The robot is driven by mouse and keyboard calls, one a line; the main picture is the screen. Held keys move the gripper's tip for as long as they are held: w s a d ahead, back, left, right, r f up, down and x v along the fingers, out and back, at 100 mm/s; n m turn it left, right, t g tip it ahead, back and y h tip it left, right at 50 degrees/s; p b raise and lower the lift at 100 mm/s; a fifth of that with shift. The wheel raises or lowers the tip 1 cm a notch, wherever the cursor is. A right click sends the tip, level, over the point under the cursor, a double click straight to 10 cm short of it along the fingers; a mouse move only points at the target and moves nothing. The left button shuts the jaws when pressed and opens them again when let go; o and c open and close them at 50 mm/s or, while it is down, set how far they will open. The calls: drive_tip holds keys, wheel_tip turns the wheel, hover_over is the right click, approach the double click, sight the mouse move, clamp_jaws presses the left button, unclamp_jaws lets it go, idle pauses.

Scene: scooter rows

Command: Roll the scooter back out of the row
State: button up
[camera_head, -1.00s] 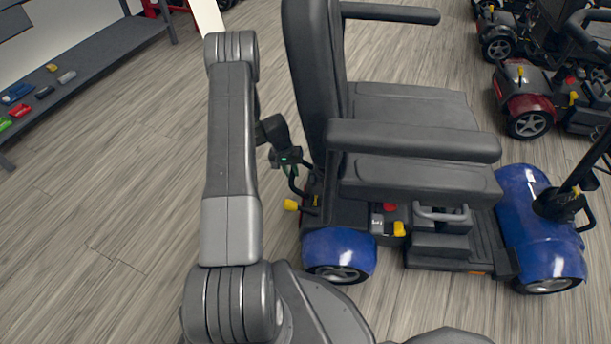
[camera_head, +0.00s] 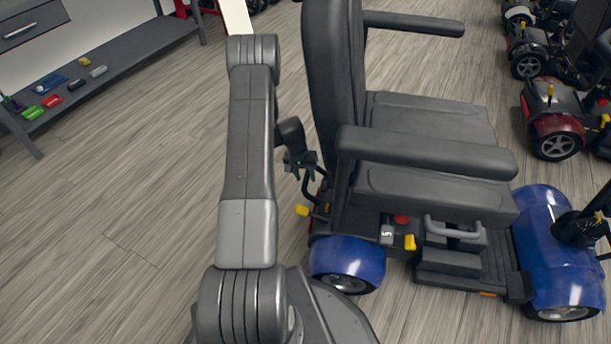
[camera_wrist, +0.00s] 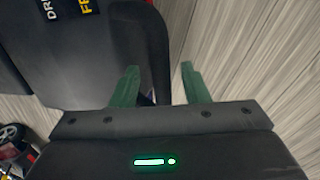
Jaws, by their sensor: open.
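A blue scooter (camera_head: 345,262) with a black seat stands side-on in the head view, its steering column cut off at the right edge. A yellow lever (camera_head: 301,210) sticks out low at its rear. My gripper (camera_head: 300,165) is behind the seat back (camera_head: 333,90), above that lever, and looks apart from both. In the wrist view my gripper (camera_wrist: 158,72) has its two green fingers spread with nothing held between them. A dark surface (camera_wrist: 75,60) with a partly cut-off white and yellow label lies beyond the left finger; floor shows beyond the right one.
A red scooter (camera_head: 558,125) and other dark scooters stand at the upper right. A grey shelf (camera_head: 120,50) with small coloured items is at the upper left. The wood floor (camera_head: 130,200) left of my arm and behind the blue scooter is clear.

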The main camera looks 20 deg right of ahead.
wheel_tip(320, 180, up, 13)
drive_tip(key=w+a+p, duration=0.1)
drive_tip(key=a+p, duration=0.1)
drive_tip(key=p, duration=0.1)
drive_tip(key=shift+w, duration=0.25)
drive_tip(key=f+b, duration=0.1)
drive_tip(key=f, duration=0.3)
drive_tip(key=s+d+f+b, duration=0.1)
drive_tip(key=f, duration=0.4)
drive_tip(key=d+f+b, duration=0.1)
drive_tip(key=f, duration=0.3)
drive_tip(key=shift+s+f, duration=0.15)
drive_tip(key=shift+s, duration=0.1)
drive_tip(key=shift+s+d, duration=0.3)
drive_tip(key=shift+d, duration=0.2)
